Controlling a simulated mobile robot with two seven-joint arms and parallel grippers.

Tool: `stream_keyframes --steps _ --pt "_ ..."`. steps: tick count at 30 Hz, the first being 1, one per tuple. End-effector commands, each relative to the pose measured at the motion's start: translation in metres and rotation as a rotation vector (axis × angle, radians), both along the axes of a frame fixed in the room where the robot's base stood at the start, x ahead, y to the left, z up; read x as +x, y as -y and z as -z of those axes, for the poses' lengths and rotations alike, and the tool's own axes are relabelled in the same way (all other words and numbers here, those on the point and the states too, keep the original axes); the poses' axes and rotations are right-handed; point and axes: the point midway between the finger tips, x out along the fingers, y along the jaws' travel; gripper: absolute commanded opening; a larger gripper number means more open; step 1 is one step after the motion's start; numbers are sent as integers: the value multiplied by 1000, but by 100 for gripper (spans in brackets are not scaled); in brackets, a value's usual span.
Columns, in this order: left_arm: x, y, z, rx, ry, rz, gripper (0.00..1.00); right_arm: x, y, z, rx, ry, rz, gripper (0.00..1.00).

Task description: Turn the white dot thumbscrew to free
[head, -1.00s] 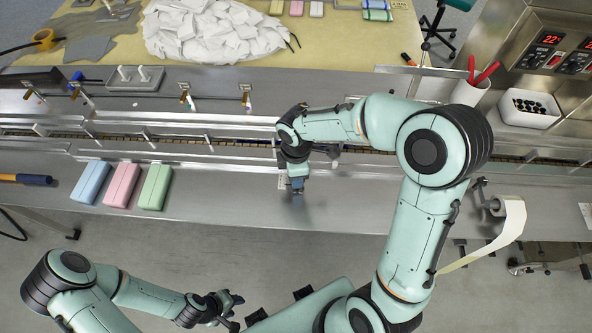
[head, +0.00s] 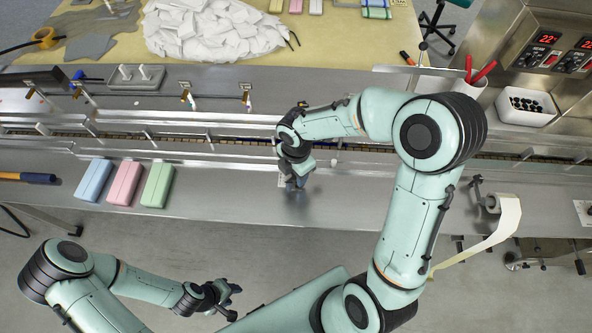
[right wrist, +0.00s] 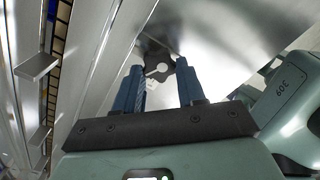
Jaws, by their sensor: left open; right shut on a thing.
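The white dot thumbscrew (right wrist: 159,71) shows in the right wrist view as a dark, lobed knob with a white mark, set between the blue fingers near the steel surface. My right gripper (right wrist: 160,84) is shut on it. In the head view my right gripper (head: 295,184) points down at the front steel deck, and its own wrist hides the thumbscrew there. My left gripper (head: 230,296) is open and empty, held over the floor in front of the machine, well away from the thumbscrew.
Blue (head: 94,181), pink (head: 122,183) and green (head: 157,184) packs lie on the deck to the left. The conveyor channel with metal rails (head: 215,150) runs behind my right gripper. A paper roll (head: 494,203) hangs at the right. The deck between green pack and gripper is clear.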

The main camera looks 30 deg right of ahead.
Motion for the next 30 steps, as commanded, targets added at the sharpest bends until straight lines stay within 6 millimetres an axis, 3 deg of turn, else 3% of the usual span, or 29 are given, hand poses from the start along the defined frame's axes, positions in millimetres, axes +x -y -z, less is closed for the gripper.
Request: stream_keyframes --steps 10,11,13,23,26,30 --pt "0 0 0 0 0 0 43 0 0 0 -1 1 -2 9" --pt "0 0 0 0 0 0 43 0 0 0 -1 1 -2 43" --pt "0 0 0 0 0 0 43 0 0 0 -1 1 -2 65" --pt "0 0 0 0 0 0 43 0 0 -2 -1 2 -1 65" --pt "2 0 -2 0 2 0 43 2 0 -11 -1 5 -1 65" --pt "7 0 -7 -1 8 0 43 3 0 -38 0 10 -1 65"
